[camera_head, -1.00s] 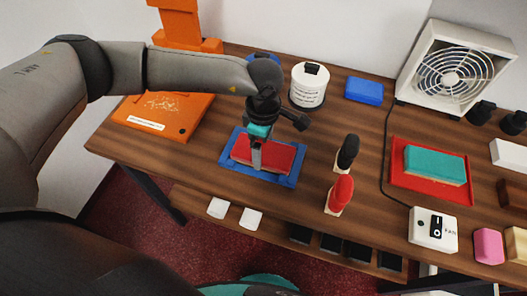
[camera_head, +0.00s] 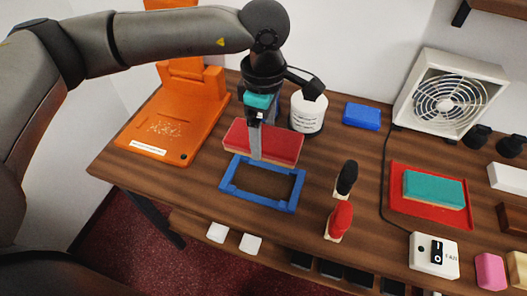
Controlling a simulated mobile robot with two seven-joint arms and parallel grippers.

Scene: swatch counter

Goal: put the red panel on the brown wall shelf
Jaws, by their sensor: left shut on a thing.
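The red panel (camera_head: 282,143) has a red top and a pale lower edge. My left gripper (camera_head: 256,148) is shut on it and holds it, apparently above the counter, just behind the empty blue frame (camera_head: 230,189). The gripper hides a strip of the panel. The brown wall shelf (camera_head: 502,6) shows only in part at the top right corner, with a dark bracket (camera_head: 461,13) under it. It is far to the right of the panel. My right gripper is not in view.
A white canister (camera_head: 308,113) stands close to the right of the panel. An orange stand (camera_head: 170,125) is at the left. A black-topped stamp (camera_head: 347,178), a red-topped stamp (camera_head: 339,220), a red tray (camera_head: 400,208) with a teal panel (camera_head: 434,188), and a fan (camera_head: 448,90) occupy the right side.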

